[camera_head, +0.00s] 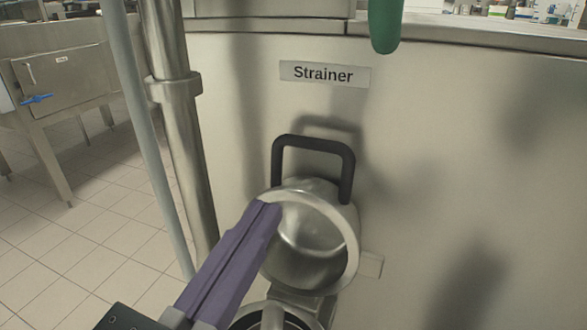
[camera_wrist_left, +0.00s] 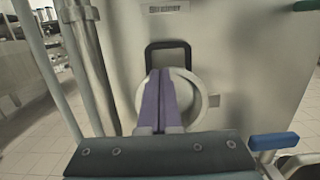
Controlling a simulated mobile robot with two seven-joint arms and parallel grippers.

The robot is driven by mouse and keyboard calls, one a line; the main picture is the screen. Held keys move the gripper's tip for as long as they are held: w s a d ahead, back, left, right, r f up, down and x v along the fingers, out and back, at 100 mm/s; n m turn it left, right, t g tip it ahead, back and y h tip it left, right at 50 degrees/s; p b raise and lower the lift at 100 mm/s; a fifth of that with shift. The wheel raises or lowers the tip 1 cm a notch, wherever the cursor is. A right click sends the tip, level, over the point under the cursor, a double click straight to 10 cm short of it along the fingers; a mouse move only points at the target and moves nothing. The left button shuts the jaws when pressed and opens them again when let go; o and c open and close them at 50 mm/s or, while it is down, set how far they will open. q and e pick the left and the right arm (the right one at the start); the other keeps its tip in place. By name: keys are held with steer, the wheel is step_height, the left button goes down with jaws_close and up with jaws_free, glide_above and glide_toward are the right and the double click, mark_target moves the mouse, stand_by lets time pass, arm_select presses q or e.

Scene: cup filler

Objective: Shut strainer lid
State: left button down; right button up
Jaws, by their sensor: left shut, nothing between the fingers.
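The strainer lid (camera_head: 345,245) is a round metal lid, tilted up with its hollow side facing me, below the "Strainer" label (camera_head: 324,74). A black loop handle (camera_head: 315,141) stands up behind it. The round strainer opening (camera_head: 270,320) shows partly below the lid, cut off by the frame edge. My left gripper (camera_head: 266,208), with purple fingers, is shut and empty. Its tips overlap the lid's upper left rim; I cannot tell whether they touch. In the left wrist view the fingers (camera_wrist_left: 160,76) lie in front of the lid (camera_wrist_left: 201,104) and the handle (camera_wrist_left: 167,46).
A steel pipe (camera_head: 185,130) and a thinner grey pipe (camera_head: 140,130) run down left of the lid. A green rounded part (camera_head: 385,25) hangs above right. A blue handle (camera_wrist_left: 273,141) shows low right in the wrist view. The wall right of the lid is clear.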

mark_target(295, 187)
arm_select(q)
steer(key=x, duration=0.8)
steer(key=shift+w+d+r, duration=0.1)
steer(key=shift+w+r, duration=0.05)
arm_select(e)
steer(key=shift+s+f, duration=0.15)
steer(key=shift+f, duration=0.1)
arm_select(q)
steer(key=shift+b, duration=0.35)
arm_select(e)
steer(key=shift+f, duration=0.1)
